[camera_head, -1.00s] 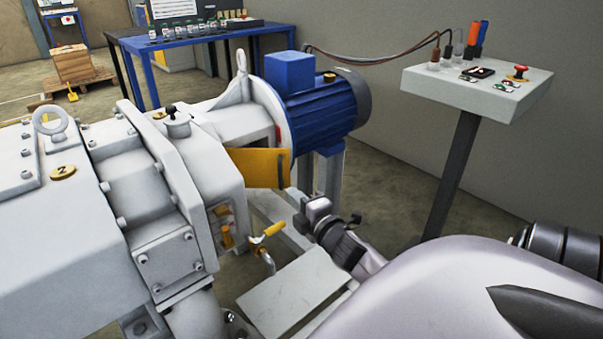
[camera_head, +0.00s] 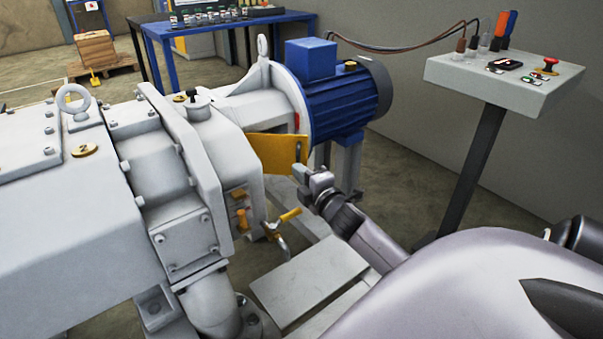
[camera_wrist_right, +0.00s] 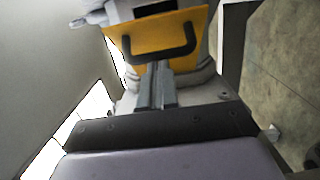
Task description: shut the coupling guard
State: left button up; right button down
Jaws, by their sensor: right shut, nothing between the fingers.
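The coupling guard (camera_head: 276,152) is a yellow plate between the grey pump housing (camera_head: 210,140) and the blue motor (camera_head: 340,100). It stands swung out from the housing, with a dark handle near its right edge. My right gripper (camera_head: 301,175) is shut and empty, close by the guard's lower right corner. In the right wrist view the guard (camera_wrist_right: 150,38) fills the top, with its dark handle (camera_wrist_right: 160,50) across it. The shut fingers (camera_wrist_right: 158,85) point at the handle from below; I cannot tell whether they touch it. My left gripper is not in view.
A yellow-handled valve (camera_head: 284,222) sticks out below the guard, left of my right arm. A grey control box (camera_head: 503,82) on a post stands at the right. A blue table (camera_head: 220,30) is behind. Floor is free between motor and post.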

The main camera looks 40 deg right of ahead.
jog(key=shift+d, duration=0.2)
jog(key=shift+w+d, duration=0.1)
jog(key=shift+d, duration=0.1)
